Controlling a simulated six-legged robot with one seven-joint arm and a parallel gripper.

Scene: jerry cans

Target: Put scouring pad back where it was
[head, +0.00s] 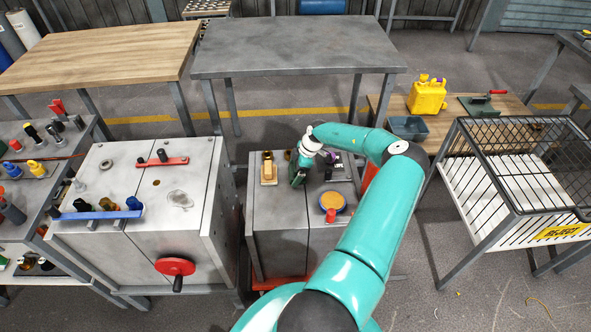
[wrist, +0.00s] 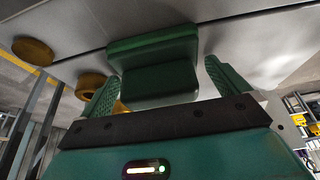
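The scouring pad (wrist: 152,62) is a dark green block with a wider top part, seen in the wrist view against a grey metal surface. My gripper (wrist: 165,80) has two green ribbed fingers, spread apart on either side of the pad. A gap shows between the pad and the right finger; on the left I cannot tell whether it touches. In the head view my gripper (head: 300,178) points down over the grey cabinet top (head: 285,215). The pad cannot be told apart from the gripper there.
A yellow jerry can (head: 427,97) stands on a wooden bench behind right.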

